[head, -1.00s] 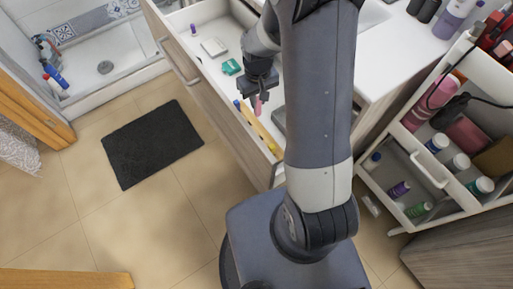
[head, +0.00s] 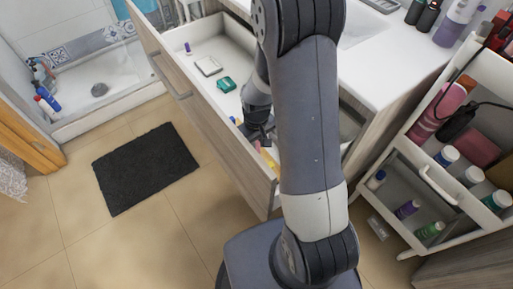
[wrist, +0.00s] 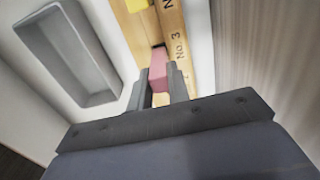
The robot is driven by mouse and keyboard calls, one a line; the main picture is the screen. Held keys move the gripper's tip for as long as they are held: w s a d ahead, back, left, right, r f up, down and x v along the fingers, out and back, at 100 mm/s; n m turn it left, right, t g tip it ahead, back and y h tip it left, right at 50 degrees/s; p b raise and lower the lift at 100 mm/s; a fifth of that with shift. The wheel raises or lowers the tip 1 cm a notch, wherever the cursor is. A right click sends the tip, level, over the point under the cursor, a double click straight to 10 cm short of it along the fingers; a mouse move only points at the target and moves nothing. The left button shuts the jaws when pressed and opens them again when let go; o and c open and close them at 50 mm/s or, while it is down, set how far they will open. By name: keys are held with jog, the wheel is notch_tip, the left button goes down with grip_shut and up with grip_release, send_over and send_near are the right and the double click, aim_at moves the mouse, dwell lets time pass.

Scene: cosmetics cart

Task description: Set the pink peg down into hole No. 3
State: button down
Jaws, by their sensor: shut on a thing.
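My gripper (wrist: 162,88) is shut on the pink peg (wrist: 160,66), which shows between the two fingers in the wrist view. The peg is at a wooden board (wrist: 176,22) beside the printed label "No. 3". In the head view, my gripper (head: 257,132) is low inside the open drawer, partly hidden by my arm.
A grey tray (wrist: 72,52) lies left of the board. The drawer wall (wrist: 262,45) rises close on the right. A bottle cart (head: 425,190) stands at right.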

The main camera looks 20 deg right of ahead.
jog(key=shift+f, duration=1.5)
jog(key=c, duration=1.3)
grip_release()
jog(key=shift+b, duration=0.3)
jog(key=shift+c, duration=0.2)
notch_tip(320, 180, up, 12)
jog(key=shift+r+p, duration=0.15)
jog(key=shift+p, duration=0.85)
